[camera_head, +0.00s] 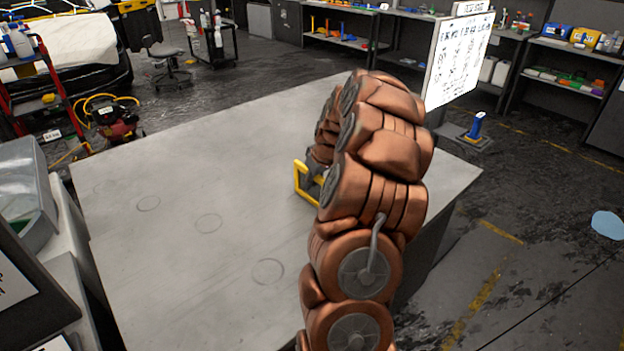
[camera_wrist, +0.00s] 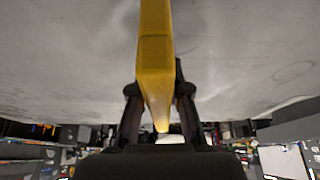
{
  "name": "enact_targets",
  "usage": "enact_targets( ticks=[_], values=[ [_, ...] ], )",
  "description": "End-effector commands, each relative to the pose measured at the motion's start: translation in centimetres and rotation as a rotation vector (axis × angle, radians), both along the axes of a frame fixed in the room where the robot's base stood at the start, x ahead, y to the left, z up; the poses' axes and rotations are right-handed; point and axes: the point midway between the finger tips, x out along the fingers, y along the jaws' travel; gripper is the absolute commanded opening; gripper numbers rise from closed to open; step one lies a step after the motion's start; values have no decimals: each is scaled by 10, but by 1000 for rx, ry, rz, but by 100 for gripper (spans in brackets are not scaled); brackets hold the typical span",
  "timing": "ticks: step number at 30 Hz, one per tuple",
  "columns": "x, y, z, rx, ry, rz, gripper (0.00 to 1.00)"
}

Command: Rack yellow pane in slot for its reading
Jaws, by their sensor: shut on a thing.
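The yellow pane (camera_head: 299,183) shows in the head view as a small yellow framed shape at the left of my copper-coloured arm, over the grey table. My gripper (camera_head: 317,176) is at its right side and partly hidden by the arm. In the wrist view the yellow pane (camera_wrist: 156,62) stands nearly edge-on between my two dark fingers (camera_wrist: 158,95), which are shut on it. I cannot tell whether its lower edge touches the table. No slotted rack and no reading can be made out clearly; my arm covers part of the table.
The grey table (camera_head: 180,260) has several faint ring marks and is mostly bare. A clear bin (camera_head: 22,185) stands at the left edge. A whiteboard with handwriting (camera_head: 458,58) stands beyond the table's far right side, near a blue tool (camera_head: 476,125).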

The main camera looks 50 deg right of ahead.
Motion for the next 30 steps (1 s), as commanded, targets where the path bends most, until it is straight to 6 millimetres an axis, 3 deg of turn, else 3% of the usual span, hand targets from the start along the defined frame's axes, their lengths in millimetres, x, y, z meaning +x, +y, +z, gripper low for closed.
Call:
enact_targets(
  ticks=[7,8,14,23,30],
  values=[
    [0,0,-4,0,0,1,0],
    [0,0,-3,0,0,1,19],
    [0,0,-3,0,0,1,40],
    [0,1,-2,1,0,0,41],
    [-5,1,11,-2,-2,1,41]
  ],
)
